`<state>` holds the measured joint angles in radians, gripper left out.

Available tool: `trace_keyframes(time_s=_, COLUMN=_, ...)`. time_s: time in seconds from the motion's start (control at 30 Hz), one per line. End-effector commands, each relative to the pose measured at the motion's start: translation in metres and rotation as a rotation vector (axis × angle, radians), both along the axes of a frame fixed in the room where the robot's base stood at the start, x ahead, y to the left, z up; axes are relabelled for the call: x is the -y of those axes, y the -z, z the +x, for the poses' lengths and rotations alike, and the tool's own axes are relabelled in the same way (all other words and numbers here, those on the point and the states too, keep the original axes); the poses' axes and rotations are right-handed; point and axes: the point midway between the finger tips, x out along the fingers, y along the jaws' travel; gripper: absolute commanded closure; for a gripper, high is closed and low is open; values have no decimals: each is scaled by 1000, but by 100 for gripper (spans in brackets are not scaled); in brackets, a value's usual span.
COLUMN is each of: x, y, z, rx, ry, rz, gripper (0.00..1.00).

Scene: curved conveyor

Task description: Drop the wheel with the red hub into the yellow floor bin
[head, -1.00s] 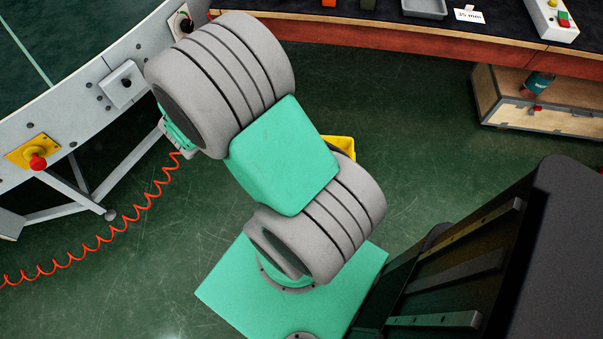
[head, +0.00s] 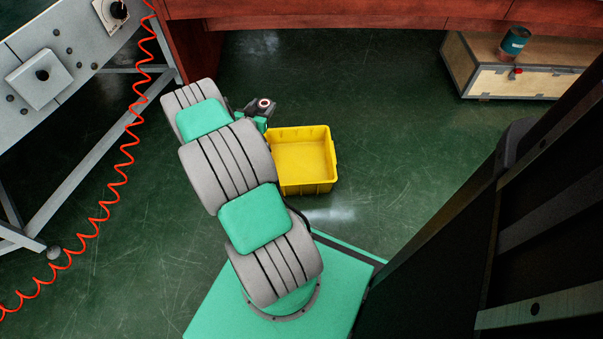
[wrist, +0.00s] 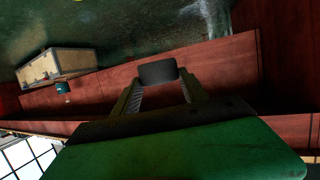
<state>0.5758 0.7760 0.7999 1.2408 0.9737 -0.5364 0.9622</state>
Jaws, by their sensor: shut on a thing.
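The yellow floor bin (head: 302,158) stands on the green floor in the head view, right of my arm. Its visible inside looks empty. My gripper (head: 256,110) is just beyond the bin's far left corner in that view, above the floor and not over the bin's opening. It is shut on a small dark wheel (wrist: 158,72), seen edge-on between the two fingers in the wrist view. The wheel's hub colour is hidden there. In the head view a small pale reddish ring shows at the gripper, too small to identify surely.
A red-brown bench (head: 350,12) runs along the top of the head view. A wooden crate (head: 500,77) with a teal can (head: 514,42) stands at upper right. The grey conveyor frame (head: 60,80) and a coiled red hose (head: 125,150) are at left. Floor around the bin is clear.

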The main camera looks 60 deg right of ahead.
Motion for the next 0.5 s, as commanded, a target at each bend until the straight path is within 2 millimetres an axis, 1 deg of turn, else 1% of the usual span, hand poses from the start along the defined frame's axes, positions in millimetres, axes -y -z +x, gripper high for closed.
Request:
trace_keyframes(time_s=0.03, x=10, y=34, z=-17, rx=-2, ry=43, rz=1, gripper=91)
trace_keyframes(time_s=0.1, x=21, y=60, z=-38, rx=-3, ry=97, rz=1, gripper=91)
trace_keyframes(time_s=0.2, x=33, y=91, z=-66, rx=-2, ry=166, rz=1, gripper=91)
trace_keyframes(time_s=0.3, x=40, y=115, z=-88, rx=0, ry=218, rz=0, gripper=91)
trace_keyframes(time_s=0.4, x=44, y=130, z=-104, rx=-1, ry=252, rz=-1, gripper=91)
trace_keyframes(time_s=0.5, x=47, y=137, z=-113, rx=1, ry=272, rz=-1, gripper=91)
